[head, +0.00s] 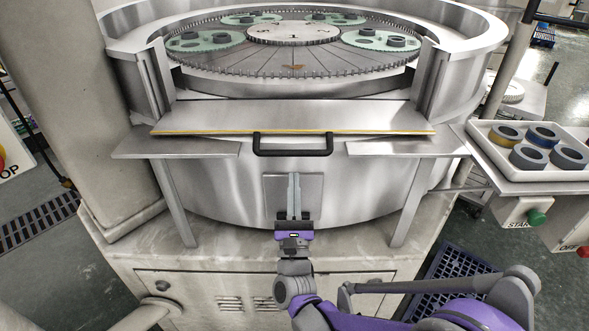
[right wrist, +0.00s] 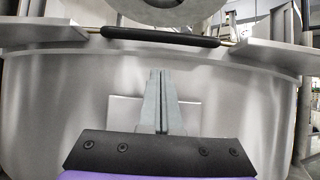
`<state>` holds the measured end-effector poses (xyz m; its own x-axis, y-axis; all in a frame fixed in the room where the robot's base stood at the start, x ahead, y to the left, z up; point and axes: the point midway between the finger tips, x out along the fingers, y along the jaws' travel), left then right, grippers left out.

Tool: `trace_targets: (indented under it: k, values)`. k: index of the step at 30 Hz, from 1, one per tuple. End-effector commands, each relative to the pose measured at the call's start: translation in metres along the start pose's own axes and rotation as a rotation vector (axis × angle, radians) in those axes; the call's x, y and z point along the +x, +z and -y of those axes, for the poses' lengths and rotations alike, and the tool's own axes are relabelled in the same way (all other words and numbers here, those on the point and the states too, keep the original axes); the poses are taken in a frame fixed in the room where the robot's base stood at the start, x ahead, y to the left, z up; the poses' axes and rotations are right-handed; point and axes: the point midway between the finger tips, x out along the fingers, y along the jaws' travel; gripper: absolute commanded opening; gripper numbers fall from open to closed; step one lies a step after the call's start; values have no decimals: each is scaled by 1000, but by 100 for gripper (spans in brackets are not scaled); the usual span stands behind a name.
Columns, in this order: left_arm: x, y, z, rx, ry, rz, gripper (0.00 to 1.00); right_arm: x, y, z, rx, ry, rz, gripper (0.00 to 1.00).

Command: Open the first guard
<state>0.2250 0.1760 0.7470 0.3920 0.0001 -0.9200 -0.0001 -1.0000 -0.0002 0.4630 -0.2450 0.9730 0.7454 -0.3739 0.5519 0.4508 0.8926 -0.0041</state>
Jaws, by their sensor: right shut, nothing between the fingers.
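The first guard (head: 290,116) is a flat metal panel with a yellow lower edge across the front opening of the round lapping machine. Its black bar handle (head: 293,145) hangs at the middle of that edge. In the right wrist view the handle (right wrist: 160,36) runs across the top, beyond the fingertips. My right gripper (head: 294,176) is shut and empty, just below the handle and apart from it, in front of the machine's curved metal wall. It also shows in the right wrist view (right wrist: 158,75). My left gripper is not in view.
Metal ledges (head: 185,146) flank the handle on both sides. A toothed lapping plate (head: 295,58) with green carriers lies behind the guard. At right, a white tray (head: 548,181) holds several rings, above a green start button (head: 537,217). A thick column (head: 75,110) stands at left.

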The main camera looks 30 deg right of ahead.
Motion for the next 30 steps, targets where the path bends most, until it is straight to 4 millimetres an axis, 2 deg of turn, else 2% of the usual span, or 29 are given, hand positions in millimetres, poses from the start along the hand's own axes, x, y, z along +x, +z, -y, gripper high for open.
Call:
trace_targets:
  k: [1,6,21,30]
  values:
    - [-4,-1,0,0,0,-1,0,6,10,0,1,0,1,0]
    - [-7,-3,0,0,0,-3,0,18,22,0,0,1,1,0]
    - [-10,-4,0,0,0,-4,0,23,28,0,0,1,-3,0]
    - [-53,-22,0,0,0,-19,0,37,59,0,1,0,-93,0]
